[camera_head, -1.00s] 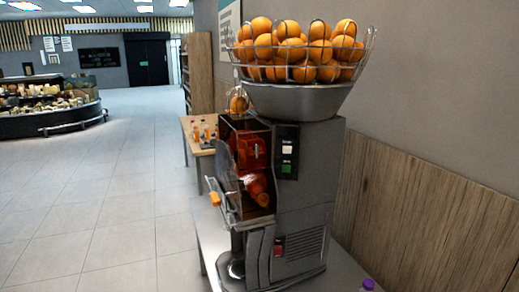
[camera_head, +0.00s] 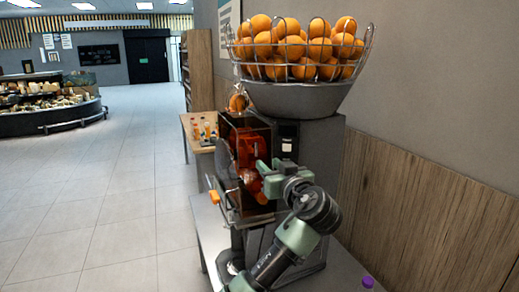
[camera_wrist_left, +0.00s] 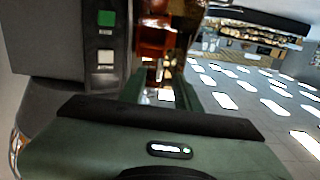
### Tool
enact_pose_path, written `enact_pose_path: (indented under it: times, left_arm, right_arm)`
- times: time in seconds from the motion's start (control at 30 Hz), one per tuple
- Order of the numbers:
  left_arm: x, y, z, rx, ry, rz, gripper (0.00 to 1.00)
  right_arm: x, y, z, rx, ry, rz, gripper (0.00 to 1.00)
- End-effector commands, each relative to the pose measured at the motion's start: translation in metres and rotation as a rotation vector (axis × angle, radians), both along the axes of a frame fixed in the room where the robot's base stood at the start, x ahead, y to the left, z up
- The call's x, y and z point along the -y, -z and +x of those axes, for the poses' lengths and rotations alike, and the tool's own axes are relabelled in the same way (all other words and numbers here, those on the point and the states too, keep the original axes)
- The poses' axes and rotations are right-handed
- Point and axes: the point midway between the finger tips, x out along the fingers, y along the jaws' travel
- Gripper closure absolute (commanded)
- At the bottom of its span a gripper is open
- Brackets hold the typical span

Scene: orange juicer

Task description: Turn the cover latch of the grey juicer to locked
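The grey juicer (camera_head: 322,145) stands on a table, with a basket of oranges on top. Its see-through orange-brown cover (camera_head: 246,158) is at its left-facing front. An orange-tipped handle (camera_head: 214,197) sticks out at the cover's lower left; I cannot tell whether it is the latch or how it is turned. My left gripper (camera_head: 264,177) is beside the cover, with its fingers pointing left and hiding part of it. In the left wrist view, the gripper's fingers (camera_wrist_left: 160,92) are apart with nothing clearly held between them. The juicer's green and white buttons (camera_wrist_left: 106,40) show there too. My right gripper is not in view.
A wooden table (camera_head: 199,140) with small bottles stands behind the juicer. A wall with wood panelling (camera_head: 430,215) closes off the right side. A purple-capped item (camera_head: 368,282) is at the bottom right. The tiled floor on the left is clear.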

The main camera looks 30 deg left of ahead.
Motion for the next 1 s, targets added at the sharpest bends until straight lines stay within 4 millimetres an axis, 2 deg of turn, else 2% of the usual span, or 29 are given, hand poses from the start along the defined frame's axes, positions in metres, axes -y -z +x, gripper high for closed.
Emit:
enact_pose_path:
  times: [0.03,0.1,0.2,0.6,1.0]
  left_arm:
    - [-0.001,-0.012,0.002,0.024,-0.01,0.006,0.67]
    - [-0.002,-0.02,0.003,0.042,-0.019,0.013,0.67]
    - [-0.009,-0.025,0.009,0.048,-0.023,0.016,0.67]
    - [-0.052,-0.025,0.048,0.044,-0.02,0.015,0.67]
    - [-0.06,-0.021,0.055,0.046,-0.018,0.013,0.67]
  right_arm:
    - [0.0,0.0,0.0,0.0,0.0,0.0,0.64]
    - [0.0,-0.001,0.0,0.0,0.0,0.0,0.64]
    - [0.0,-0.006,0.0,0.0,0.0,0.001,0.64]
    - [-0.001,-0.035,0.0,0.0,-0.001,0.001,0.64]
    - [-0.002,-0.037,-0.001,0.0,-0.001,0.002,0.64]
